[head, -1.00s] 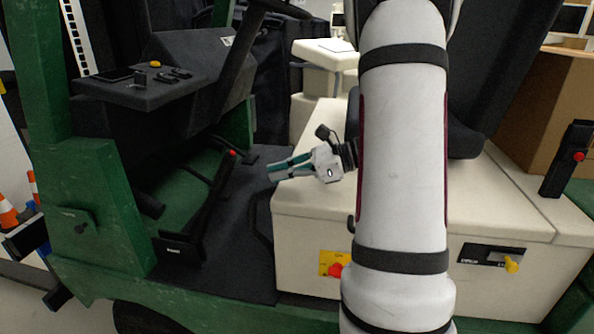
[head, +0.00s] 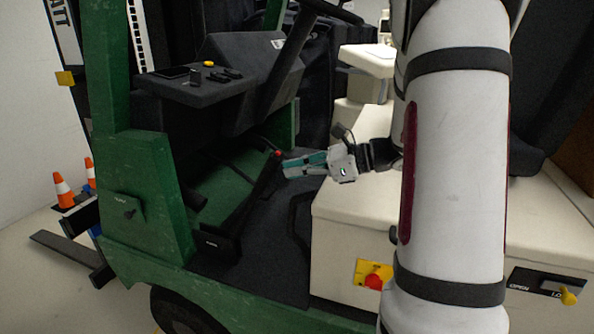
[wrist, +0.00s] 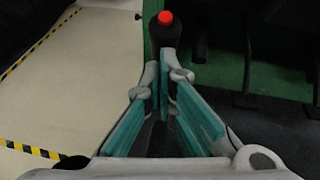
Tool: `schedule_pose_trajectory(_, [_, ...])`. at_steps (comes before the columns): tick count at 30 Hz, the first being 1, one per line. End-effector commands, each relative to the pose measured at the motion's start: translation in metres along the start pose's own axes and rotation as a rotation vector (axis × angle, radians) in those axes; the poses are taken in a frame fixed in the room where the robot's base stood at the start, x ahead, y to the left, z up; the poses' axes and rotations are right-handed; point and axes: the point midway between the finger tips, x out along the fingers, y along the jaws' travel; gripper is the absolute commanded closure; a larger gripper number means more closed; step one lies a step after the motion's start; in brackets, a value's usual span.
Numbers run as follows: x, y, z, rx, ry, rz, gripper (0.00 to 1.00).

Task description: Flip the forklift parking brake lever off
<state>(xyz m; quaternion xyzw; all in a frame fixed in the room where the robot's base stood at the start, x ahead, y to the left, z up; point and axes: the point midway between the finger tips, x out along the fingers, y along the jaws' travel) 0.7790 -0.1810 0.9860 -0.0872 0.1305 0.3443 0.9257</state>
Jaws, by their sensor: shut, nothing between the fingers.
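The parking brake lever (head: 256,195) is a dark bar with a red tip. It rises at a slant from a dark base plate (head: 218,244) on the forklift floor. My gripper (head: 284,166) is shut and empty, with its teal fingertips just right of the lever's red end in the head view. In the wrist view the lever (wrist: 165,36) stands straight ahead, past the tips of my gripper (wrist: 166,76), red knob uppermost. I cannot tell whether the fingertips touch it. The lower part of the lever is partly hidden behind the fingers there.
The forklift's dashboard (head: 205,92) and steering column (head: 290,60) stand behind the lever. A cream seat box (head: 345,225) with a red knob on a yellow plate (head: 373,276) is at right. A green post (head: 150,195) is at left. Orange cones (head: 63,190) stand beyond.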

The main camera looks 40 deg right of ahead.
Motion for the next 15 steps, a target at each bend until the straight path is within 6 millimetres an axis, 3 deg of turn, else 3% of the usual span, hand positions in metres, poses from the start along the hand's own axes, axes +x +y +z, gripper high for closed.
schedule_pose_trajectory(8, [0.013, -0.002, 0.023, 0.002, 0.061, 0.012, 1.0])
schedule_pose_trajectory(15, [0.041, -0.007, 0.056, 0.012, 0.174, 0.027, 1.0])
